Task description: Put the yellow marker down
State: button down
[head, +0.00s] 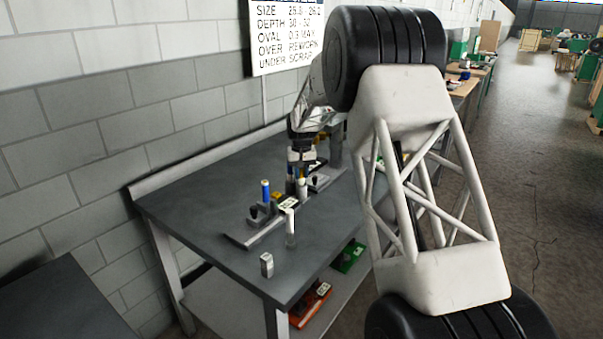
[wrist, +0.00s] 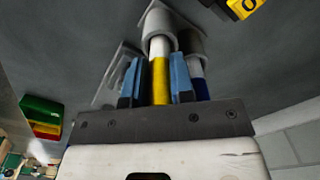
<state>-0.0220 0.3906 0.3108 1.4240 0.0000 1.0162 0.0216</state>
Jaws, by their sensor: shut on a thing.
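The yellow marker (wrist: 160,80) stands between the two blue-padded fingers of my gripper (wrist: 157,84) in the wrist view. Its white end points away from my gripper and meets the mouth of a grey round holder (wrist: 160,25). I cannot tell how deep it sits in there. My gripper is shut on the marker. In the head view my gripper (head: 302,158) is low over the far part of the grey workbench (head: 205,203), among small holders. The marker is too small and crowded there to make out surely.
In the wrist view, a blue and white marker (wrist: 199,80) stands close to the right finger, by another grey holder (wrist: 190,42). In the head view, a blue cylinder (head: 265,190) and a small metal block (head: 266,264) stand on the bench. The bench's left part is clear.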

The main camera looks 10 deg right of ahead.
jog(key=c, duration=1)
grip_release()
notch_tip(320, 180, up, 12)
jog(key=shift+r, duration=0.1)
dwell(0.5)
